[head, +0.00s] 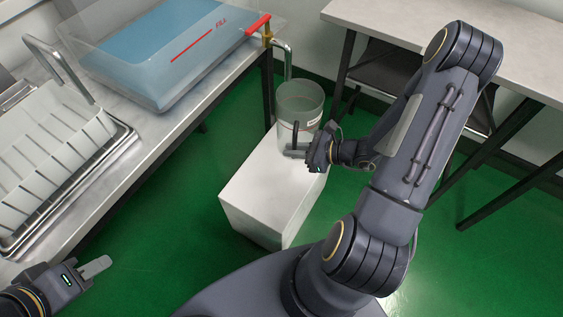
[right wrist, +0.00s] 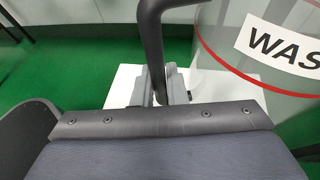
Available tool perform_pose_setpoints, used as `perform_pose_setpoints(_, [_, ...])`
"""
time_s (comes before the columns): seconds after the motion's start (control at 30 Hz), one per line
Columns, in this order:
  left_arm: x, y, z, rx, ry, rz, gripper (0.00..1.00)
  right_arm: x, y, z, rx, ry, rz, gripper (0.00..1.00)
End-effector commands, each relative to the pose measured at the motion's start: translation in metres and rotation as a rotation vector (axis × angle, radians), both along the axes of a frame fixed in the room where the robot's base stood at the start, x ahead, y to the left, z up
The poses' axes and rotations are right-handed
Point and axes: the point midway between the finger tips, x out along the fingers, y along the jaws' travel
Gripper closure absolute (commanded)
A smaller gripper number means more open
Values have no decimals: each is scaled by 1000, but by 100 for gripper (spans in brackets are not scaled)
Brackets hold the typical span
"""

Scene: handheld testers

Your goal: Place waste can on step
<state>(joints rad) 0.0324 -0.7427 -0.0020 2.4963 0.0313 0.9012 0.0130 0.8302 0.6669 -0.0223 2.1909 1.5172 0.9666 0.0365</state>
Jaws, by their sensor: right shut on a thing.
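The waste can (head: 302,100) is a clear cylinder with a red line, a white label and a dark handle. In the head view it is at the far end of the white step (head: 262,200), upright; whether its base touches the step I cannot tell. In the right wrist view the can (right wrist: 225,55) shows its label "WAS" at the right, with the step (right wrist: 125,85) below. My right gripper (head: 300,150) is shut on the can's handle (right wrist: 153,40). My left gripper (head: 95,268) is at the lower left, away from the can; its finger gap is not clear.
A metal bench (head: 150,140) on the left carries a clear tank (head: 180,45) of blue liquid and a white rack (head: 55,140). A tap with a red handle (head: 258,24) and a bent pipe is beside the can. A table (head: 420,22) stands at the back right. Green floor surrounds the step.

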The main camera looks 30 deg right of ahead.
Motion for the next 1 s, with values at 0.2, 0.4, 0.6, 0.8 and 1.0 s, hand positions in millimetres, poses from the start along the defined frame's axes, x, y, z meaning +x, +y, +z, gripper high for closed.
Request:
perform_pose_setpoints(0.2, [0, 0, -19, 0, 0, 0, 68, 22, 15, -38, 2, 3, 0, 100])
perform_pose_setpoints(0.4, [0, 0, -22, 0, 0, 0, 68, 30, 19, -46, 0, 2, -2, 100])
perform_pose_setpoints(0.6, [0, 0, -34, 0, 0, 0, 68, 34, 22, -75, 3, 5, -3, 100])
perform_pose_setpoints(0.8, [0, 0, -35, 0, 0, 0, 68, 34, 21, -81, -1, 1, -3, 100])
perform_pose_setpoints(1.0, [0, 0, -37, 0, 0, 0, 68, 34, 21, -84, 0, 1, -3, 100])
